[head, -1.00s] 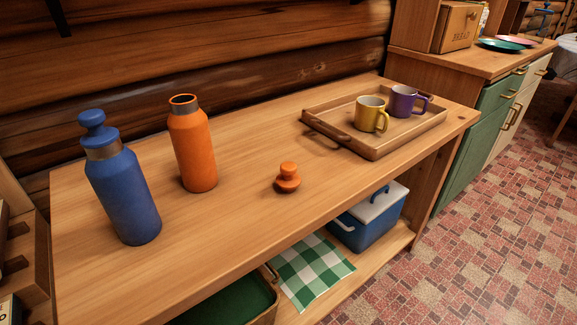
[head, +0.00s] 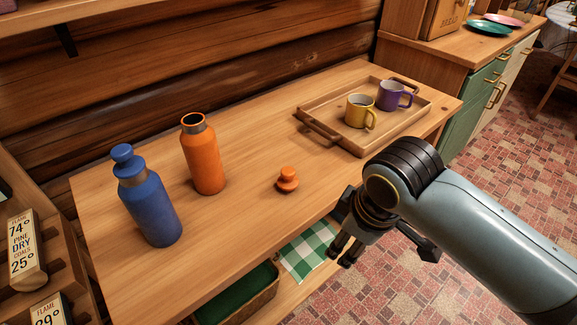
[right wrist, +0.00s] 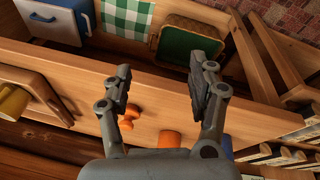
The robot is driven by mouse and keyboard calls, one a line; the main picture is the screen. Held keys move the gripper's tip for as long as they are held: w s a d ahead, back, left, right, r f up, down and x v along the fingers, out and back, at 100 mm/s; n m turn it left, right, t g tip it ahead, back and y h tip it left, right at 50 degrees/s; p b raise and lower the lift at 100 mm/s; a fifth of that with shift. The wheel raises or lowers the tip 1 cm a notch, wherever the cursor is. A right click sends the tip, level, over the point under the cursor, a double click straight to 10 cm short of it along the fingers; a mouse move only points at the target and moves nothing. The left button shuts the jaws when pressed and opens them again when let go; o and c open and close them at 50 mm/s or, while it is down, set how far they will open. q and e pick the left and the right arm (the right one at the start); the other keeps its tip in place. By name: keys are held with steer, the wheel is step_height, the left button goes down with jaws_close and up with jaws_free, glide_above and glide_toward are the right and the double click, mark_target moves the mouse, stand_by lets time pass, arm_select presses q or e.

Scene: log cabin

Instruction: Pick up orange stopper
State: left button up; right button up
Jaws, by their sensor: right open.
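The orange stopper (head: 287,179) sits on the wooden table, right of the open-topped orange bottle (head: 203,158). In the right wrist view the stopper (right wrist: 131,112) shows beyond the left finger, partly hidden by it. My right gripper (head: 340,250) is in front of the table's front edge, to the right of and nearer than the stopper, and apart from it. In the right wrist view the right gripper (right wrist: 160,90) has its fingers spread with nothing between them. My left gripper is not in view.
A blue bottle (head: 150,210) with its stopper on stands at the left. A wooden tray (head: 335,139) holds a yellow mug (head: 360,111) and a purple mug (head: 392,95). A checked cloth (head: 308,252) and a basket (head: 262,296) are on the lower shelf. The tabletop around the stopper is clear.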

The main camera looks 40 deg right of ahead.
steer(key=w+r+n+p, duration=0.1)
steer(key=w+r+n, duration=0.4)
steer(key=w+n, duration=0.2)
steer(key=n+g, duration=0.3)
steer(key=n, duration=0.9)
glide_toward(288, 170)
steer(key=d, duration=0.1)
steer(key=shift+y, duration=0.4)
steer(key=f, duration=0.5)
steer(key=shift+w, duration=0.2)
steer(key=f, duration=0.5)
steer(key=shift+s+a+f, duration=0.15)
steer(key=shift+s+f, duration=0.1)
steer(key=shift+s, duration=0.05)
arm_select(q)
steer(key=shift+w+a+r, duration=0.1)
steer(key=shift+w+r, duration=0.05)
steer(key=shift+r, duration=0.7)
arm_select(e)
steer(key=c, duration=1.1)
steer(key=shift+r, duration=0.15)
